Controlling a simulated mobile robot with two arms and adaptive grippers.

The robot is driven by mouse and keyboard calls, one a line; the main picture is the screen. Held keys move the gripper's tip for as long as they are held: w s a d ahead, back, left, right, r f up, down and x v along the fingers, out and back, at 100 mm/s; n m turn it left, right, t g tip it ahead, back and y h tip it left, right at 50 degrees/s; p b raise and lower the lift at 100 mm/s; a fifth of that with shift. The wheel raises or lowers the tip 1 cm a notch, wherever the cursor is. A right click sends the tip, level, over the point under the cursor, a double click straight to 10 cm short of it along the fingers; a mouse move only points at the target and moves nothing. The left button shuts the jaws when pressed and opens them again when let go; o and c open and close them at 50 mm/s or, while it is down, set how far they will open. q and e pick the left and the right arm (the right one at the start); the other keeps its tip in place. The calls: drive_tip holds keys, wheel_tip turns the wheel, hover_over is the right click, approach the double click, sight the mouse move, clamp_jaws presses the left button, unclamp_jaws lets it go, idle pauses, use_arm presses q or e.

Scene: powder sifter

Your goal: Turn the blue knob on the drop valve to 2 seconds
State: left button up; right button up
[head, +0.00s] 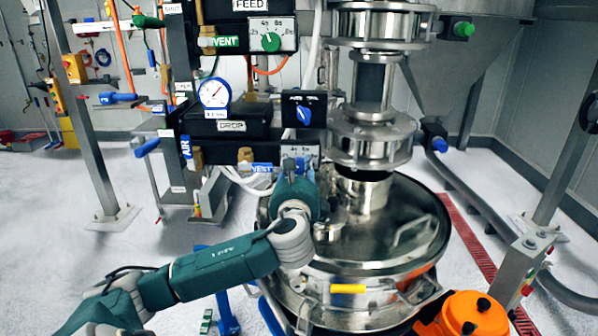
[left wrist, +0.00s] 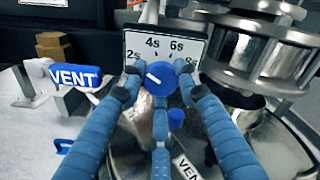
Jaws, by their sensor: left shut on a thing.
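The blue knob (left wrist: 161,79) sits in front of a white dial plate (left wrist: 150,48) marked 2s, 4s, 6s and 8s in the left wrist view. Its white pointer line slants up and to the left, on the side of the 2s mark. My left gripper (left wrist: 160,92) is shut on the knob, with blue fingers on its left, right and underside. Part of the white plate (head: 306,152) shows there. My right gripper is not in view.
A blue VENT tag (left wrist: 75,76) is left of the dial. Above are a pressure gauge (head: 213,92), another blue knob (head: 305,112) and the FEED dial's green knob (head: 271,42). The metal sifter lid (head: 385,250) lies below and right, beside the steel pipe (head: 372,90).

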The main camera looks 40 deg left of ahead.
use_arm(q)
drive_tip(key=shift+a+r+n, duration=0.1)
drive_tip(key=shift+r+n, duration=0.3)
drive_tip(key=o, duration=1.1)
drive_tip(key=shift+s, duration=0.1)
drive_tip(key=shift+f, duration=0.15)
drive_tip(key=v, duration=1.2)
